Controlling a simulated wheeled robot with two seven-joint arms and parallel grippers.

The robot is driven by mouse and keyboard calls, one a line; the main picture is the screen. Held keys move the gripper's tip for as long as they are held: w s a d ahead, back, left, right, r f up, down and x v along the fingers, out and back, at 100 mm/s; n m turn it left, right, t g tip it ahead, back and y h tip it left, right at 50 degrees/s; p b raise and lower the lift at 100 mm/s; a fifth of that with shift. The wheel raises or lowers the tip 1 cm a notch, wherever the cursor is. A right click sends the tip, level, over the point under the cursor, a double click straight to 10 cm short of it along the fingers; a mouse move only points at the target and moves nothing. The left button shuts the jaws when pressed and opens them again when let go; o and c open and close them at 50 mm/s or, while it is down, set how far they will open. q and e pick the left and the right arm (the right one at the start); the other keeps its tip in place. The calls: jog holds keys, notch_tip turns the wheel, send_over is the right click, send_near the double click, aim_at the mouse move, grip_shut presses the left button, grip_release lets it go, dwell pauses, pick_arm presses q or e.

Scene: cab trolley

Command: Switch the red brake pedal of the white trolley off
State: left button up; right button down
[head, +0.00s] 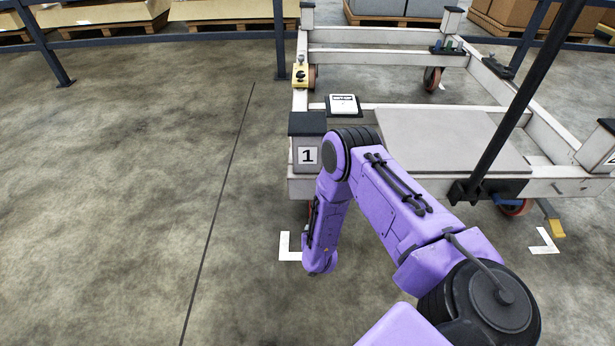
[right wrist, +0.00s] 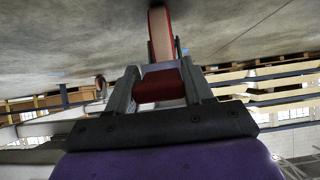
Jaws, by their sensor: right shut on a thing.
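The white trolley (head: 385,60) stands at the right of the head view, with a grey post marked "1" (head: 307,155) at its near left corner. In the right wrist view, my right gripper (right wrist: 163,80) is shut on the red brake pedal (right wrist: 162,85), which sits between its two fingers. A caster wheel with a red rim (right wrist: 161,35) is just beyond the pedal, against the floor. In the head view my purple right arm hides the pedal and the right gripper at that corner. My left gripper is not in view.
A black slanted bar (head: 520,100) rises from the trolley's near right side. A yellow part (head: 556,228) sticks out by the near right caster. Dark rails (head: 150,38) and pallets with boxes (head: 90,15) lie behind. The floor at left (head: 130,200) is clear.

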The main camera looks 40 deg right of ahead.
jog(key=shift+s, duration=0.1)
dwell(0.3)
jog(key=c, duration=0.5)
grip_release()
jog(key=shift+r, duration=0.1)
jog(key=p+v, duration=0.4)
jog(key=v, duration=0.6)
jog(key=shift+s+r, duration=0.1)
jog(key=shift+r, duration=0.05)
